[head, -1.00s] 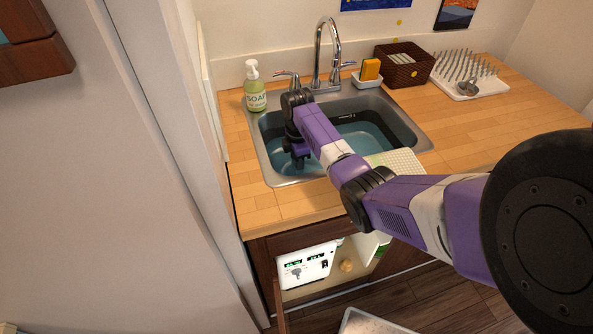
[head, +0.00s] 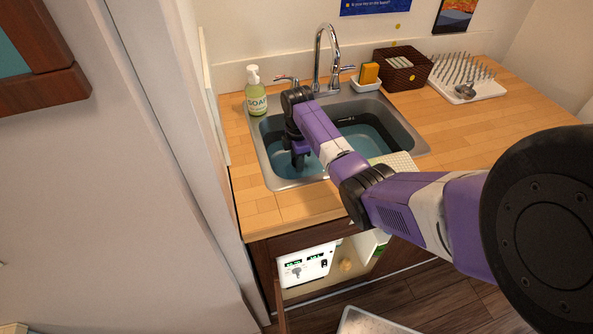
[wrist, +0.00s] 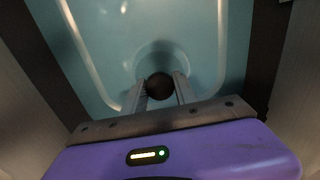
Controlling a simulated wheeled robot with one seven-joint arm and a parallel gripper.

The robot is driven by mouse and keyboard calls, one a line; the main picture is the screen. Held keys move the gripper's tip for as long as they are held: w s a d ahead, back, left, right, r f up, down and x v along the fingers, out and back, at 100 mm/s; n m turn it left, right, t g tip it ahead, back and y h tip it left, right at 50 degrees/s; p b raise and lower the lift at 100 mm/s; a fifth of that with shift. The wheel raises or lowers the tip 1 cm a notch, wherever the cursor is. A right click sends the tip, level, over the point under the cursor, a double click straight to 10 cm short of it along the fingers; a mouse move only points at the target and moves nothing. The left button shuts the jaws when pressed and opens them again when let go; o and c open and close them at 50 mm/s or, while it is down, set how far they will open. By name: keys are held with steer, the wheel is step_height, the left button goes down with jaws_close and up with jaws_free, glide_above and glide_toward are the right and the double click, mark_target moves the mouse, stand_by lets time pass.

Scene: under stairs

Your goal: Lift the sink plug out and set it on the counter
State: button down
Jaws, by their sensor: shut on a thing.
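The metal sink (head: 268,166) is set in the wooden counter (head: 305,202) and holds bluish water. My gripper (wrist: 161,92) reaches down into the left part of the basin. In the wrist view its two fingers are closed on a dark round thing, the sink plug (wrist: 159,87). A pale round recess, which looks like the drain, shows just around and beyond the plug. I cannot tell whether the plug is clear of it. In the head view my arm and gripper hide the plug.
A soap bottle (head: 256,94) stands left of the faucet (head: 326,60). A sponge in a holder (head: 367,79), a brown basket (head: 403,70) and a spiked drying rack (head: 468,82) stand along the back. The counter right of the sink (head: 470,120) is clear.

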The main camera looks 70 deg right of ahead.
steer(key=shift+r, duration=0.25)
step_height(320, 180, up, 5)
steer(key=p, duration=0.5)
steer(key=shift+r, duration=0.2)
step_height(320, 180, up, 2)
steer(key=shift+p, duration=0.65)
step_height(320, 180, up, 8)
steer(key=shift+f, duration=0.25)
steer(key=shift+r, duration=0.1)
